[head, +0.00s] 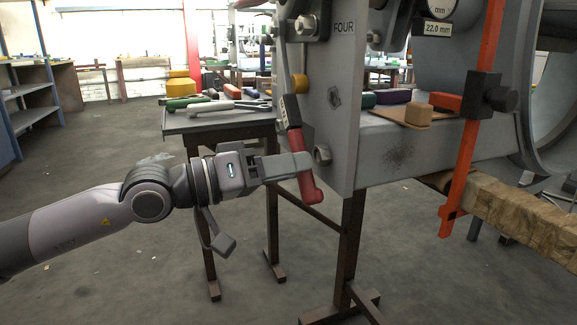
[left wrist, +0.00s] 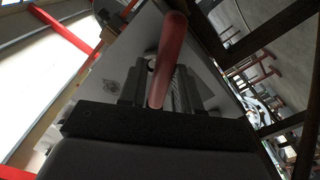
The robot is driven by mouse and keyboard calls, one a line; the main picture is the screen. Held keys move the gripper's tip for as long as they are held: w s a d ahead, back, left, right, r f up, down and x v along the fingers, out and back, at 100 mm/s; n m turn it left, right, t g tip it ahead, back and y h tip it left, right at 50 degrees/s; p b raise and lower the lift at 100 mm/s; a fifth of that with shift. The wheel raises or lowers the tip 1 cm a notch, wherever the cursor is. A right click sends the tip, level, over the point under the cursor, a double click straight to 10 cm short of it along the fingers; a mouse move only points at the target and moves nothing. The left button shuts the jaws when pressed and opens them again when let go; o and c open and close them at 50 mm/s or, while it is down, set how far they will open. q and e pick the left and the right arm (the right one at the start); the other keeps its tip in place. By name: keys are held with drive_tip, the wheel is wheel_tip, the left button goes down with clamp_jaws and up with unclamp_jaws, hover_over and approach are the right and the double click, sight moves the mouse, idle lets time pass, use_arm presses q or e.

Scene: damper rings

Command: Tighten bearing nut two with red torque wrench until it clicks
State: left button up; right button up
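The red torque wrench (head: 294,112) hangs steeply along the left edge of the grey steel plate, its upper end near a large nut (head: 306,26) at the top. Whether its head sits on that nut is unclear. The word FOUR is on the plate beside this nut; no label TWO is readable. My left gripper (head: 297,165) is at the wrench's red handle, fingers closed about it. In the left wrist view the red handle (left wrist: 168,62) runs between the two fingers. My right gripper is out of view.
A side table (head: 218,124) with green- and white-handled tools stands behind my left gripper. A red-orange clamp (head: 466,160) hangs at the right over a wooden beam (head: 525,220). Floor at the left is open.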

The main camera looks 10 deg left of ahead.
use_arm(q)
drive_tip(key=shift+w, duration=0.1)
drive_tip(key=shift+w+a+f+m, duration=0.65)
drive_tip(key=shift+w+f+m, duration=0.1)
drive_tip(key=shift+w, duration=0.15)
drive_tip(key=s+p, duration=0.1)
drive_tip(key=p, duration=0.2)
drive_tip(key=d+r+n+p, duration=0.1)
drive_tip(key=p, duration=0.2)
drive_tip(key=shift+s+r, duration=0.15)
drive_tip(key=shift+s, duration=0.25)
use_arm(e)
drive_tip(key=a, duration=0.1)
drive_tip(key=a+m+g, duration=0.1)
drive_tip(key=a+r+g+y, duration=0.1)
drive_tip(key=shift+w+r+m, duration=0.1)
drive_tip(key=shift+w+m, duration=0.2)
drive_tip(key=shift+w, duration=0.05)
